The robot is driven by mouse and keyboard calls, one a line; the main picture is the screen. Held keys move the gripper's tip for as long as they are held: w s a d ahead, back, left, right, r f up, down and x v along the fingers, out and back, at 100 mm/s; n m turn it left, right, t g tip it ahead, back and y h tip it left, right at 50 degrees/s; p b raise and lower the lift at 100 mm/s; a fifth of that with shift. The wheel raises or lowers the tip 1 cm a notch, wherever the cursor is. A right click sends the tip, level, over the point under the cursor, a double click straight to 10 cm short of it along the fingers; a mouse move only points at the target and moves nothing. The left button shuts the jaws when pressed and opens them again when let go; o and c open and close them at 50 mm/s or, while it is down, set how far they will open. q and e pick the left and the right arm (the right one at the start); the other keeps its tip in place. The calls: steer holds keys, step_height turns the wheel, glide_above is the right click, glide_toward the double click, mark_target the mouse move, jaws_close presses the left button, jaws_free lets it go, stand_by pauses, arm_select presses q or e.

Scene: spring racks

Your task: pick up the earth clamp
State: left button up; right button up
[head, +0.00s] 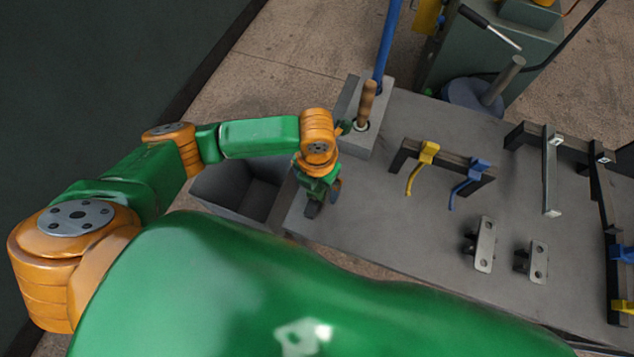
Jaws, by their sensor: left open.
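My left gripper (324,198) is open and points down over the left end of the grey table (385,225), with its wrist hiding part of it. I cannot tell whether anything lies between its fingers. No piece is clearly recognisable as the earth clamp. A yellow clamp-like piece (427,155) and a blue one (472,177) hang on a dark rack (453,167) at the table's middle, to the right of the gripper and apart from it. My right gripper is not in view.
A wooden-handled tool (367,101) stands in a grey block (352,136) behind the gripper. A grey bin (222,192) is left of the table. Two metal brackets (485,246) (538,262) and more racks (551,172) stand at right. The table's front middle is clear.

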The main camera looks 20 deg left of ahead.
arm_select(q)
steer(key=shift+r, duration=0.1)
steer(key=c, duration=1.3)
steer(key=shift+c, duration=0.2)
